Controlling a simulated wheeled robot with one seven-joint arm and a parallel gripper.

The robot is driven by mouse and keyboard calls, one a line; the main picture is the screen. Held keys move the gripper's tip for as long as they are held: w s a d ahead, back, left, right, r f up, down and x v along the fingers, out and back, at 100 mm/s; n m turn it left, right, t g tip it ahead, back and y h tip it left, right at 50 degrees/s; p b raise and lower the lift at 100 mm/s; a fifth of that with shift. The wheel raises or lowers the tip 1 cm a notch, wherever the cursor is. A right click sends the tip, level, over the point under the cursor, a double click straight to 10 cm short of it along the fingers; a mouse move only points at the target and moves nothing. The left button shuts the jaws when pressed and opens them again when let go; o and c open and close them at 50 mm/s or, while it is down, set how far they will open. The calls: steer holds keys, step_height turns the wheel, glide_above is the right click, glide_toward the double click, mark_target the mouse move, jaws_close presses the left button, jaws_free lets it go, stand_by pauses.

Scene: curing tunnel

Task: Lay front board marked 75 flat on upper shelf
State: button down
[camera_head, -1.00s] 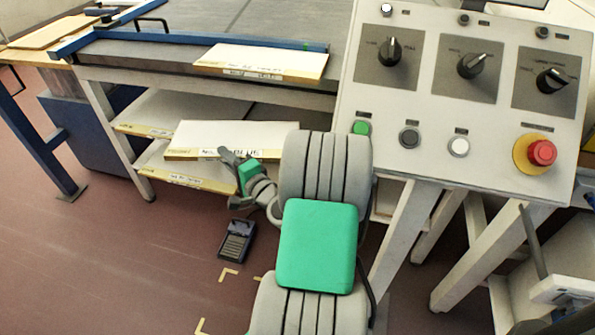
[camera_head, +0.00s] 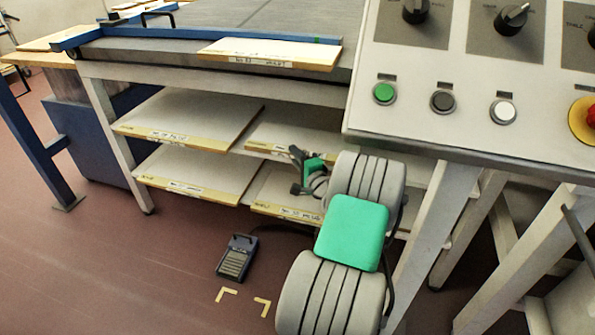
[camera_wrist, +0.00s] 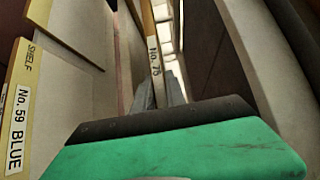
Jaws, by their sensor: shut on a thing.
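My gripper (camera_head: 300,160) is shut on the front edge of a pale board (camera_head: 292,130) with a yellowish edge. In the wrist view my gripper (camera_wrist: 160,93) holds this board at its edge, and its label (camera_wrist: 154,58) reads No. 75. The board lies roughly level in the right part of the upper shelf opening, beside another board (camera_head: 190,110) on its left. The far end of the board is hidden under the table top. I cannot tell whether it touches the shelf or is slightly above it.
Boards lie on the lower shelf at left (camera_head: 195,168) and right (camera_head: 262,190); the right one (camera_wrist: 18,115) reads No. 59 BLUE. Another board (camera_head: 270,52) lies on the table top. A control panel (camera_head: 440,75) overhangs at right. A foot pedal (camera_head: 237,258) is on the floor.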

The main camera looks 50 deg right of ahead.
steer(key=shift+w+d+f, duration=0.1)
steer(key=shift+d+f, duration=0.2)
steer(key=shift+d+f+b, duration=0.15)
steer(key=shift+f+b, duration=0.55)
steer(key=shift+f, duration=0.3)
steer(key=shift+d+f+b, duration=0.1)
steer(key=shift+f+b, duration=0.55)
steer(key=shift+f, duration=0.3)
steer(key=c, duration=1.4)
jaws_free()
steer(key=shift+o, duration=0.2)
